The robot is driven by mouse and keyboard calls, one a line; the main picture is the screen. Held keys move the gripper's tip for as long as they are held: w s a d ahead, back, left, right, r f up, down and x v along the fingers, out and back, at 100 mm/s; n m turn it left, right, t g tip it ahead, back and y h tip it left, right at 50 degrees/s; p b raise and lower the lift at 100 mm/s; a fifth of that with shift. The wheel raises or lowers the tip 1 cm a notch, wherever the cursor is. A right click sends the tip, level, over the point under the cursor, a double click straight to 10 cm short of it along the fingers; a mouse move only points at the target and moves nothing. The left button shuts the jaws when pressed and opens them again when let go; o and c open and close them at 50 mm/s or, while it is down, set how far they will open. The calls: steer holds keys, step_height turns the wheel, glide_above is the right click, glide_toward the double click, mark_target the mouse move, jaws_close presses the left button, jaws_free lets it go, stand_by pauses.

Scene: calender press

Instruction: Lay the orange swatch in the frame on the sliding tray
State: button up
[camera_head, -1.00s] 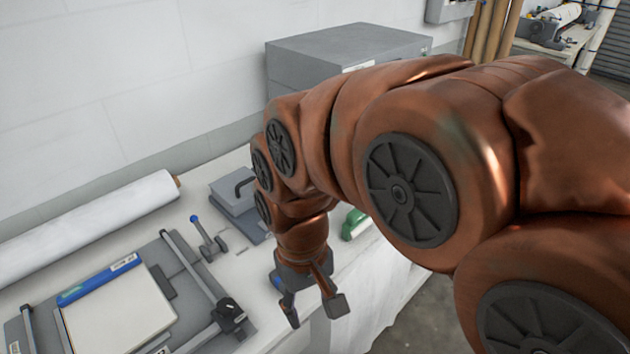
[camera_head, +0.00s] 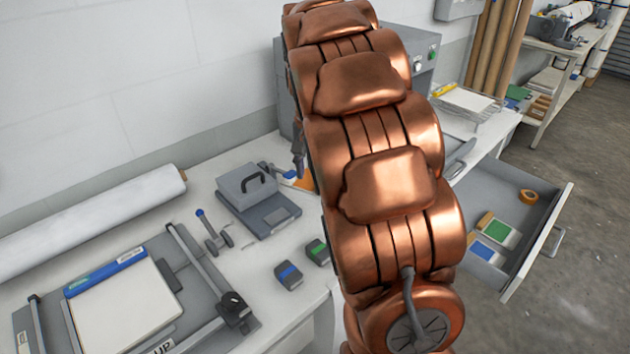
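A small flat orange piece (camera_head: 304,182) with a pale end, likely the orange swatch, shows on the worktop just left of my arm. My arm hides part of it. A blue-ended lever stands beside it. My arm stretches away from me across the bench and hides most of the grey machine (camera_head: 284,85). A dark part of my arm's end shows beside the arm, above the orange piece. The fingertips are not clearly visible, so I cannot tell open from shut. I cannot make out the sliding tray or its frame for certain behind my arm.
An open drawer (camera_head: 548,232) at right holds green (camera_head: 495,230) and blue (camera_head: 487,252) swatches and a tape roll (camera_head: 529,196). A clamp board (camera_head: 185,305), a handled grey block (camera_head: 246,185) and two small blocks (camera_head: 288,275) (camera_head: 318,251) stand on the worktop.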

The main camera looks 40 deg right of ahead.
mark_target(308, 177)
steer(key=w+d+f, duration=0.1)
steer(key=w+d, duration=0.1)
steer(key=d, duration=0.1)
steer(key=w+d+f+m, duration=0.1)
steer(key=w+d, duration=0.2)
steer(key=w+d+f+m, duration=0.1)
steer(key=w+d, duration=0.1)
steer(key=d, duration=0.2)
steer(key=shift+w+d+f+t, duration=0.1)
steer(key=shift+w+t, duration=0.2)
steer(key=shift+w, duration=0.05)
steer(key=shift+m, duration=0.3)
steer(key=shift+w+f+p, duration=0.2)
steer(key=shift+f+p, duration=1.4)
steer(key=shift+f, duration=2.35)
jaws_close()
